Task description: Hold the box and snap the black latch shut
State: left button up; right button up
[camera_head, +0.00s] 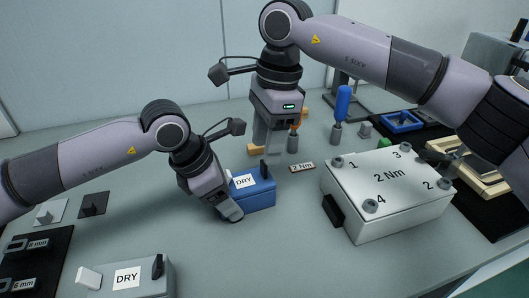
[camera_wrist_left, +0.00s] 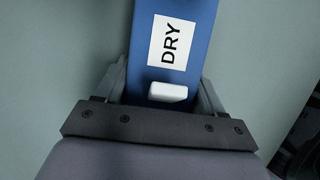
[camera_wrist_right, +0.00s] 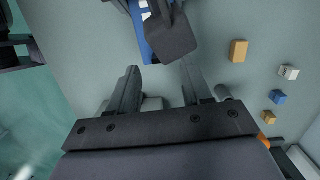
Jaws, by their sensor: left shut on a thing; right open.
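The blue box (camera_head: 258,196) with a white DRY label stands on the table in the head view.
A grey DRY box (camera_head: 128,280) stands at front left. A white 2 Nm panel box (camera_head: 390,190) with numbered bolts stands to the right, with a small 2 Nm tag (camera_head: 301,167) nearby. A blue-handled tool (camera_head: 342,103) stands behind. The table between the two DRY boxes is clear.

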notch_tip(320, 180, up, 8)
jog(key=d, duration=0.1)
jog(key=shift+w+r, duration=0.2)
jog(key=shift+r, duration=0.05)
jog(key=shift+d+f, duration=0.1)
jog(key=shift+d, duration=0.05)
jog(key=c, duration=0.7)
jog(key=w+d+f+y, duration=0.1)
jog(key=d+y, duration=0.1)
jog(key=d, duration=0.2)
jog(key=w+d+f+g+y, duration=0.1)
jog(key=d+f+y, duration=0.1)
jog(key=d, duration=0.2)
jog(key=w+d+f+g+y, duration=0.1)
jog(key=d+y, duration=0.2)
jog(key=d, duration=0.1)
jog(key=shift+w+f, duration=0.15)
jog(key=shift+f, duration=0.2)
grip_shut()
jog(key=a+r+x, duration=0.2)
jog(key=x, duration=1)
jog(key=shift+s+a+f, duration=0.2)
jog(key=shift+s+a, duration=0.05)
jog(key=shift+s, duration=0.15)
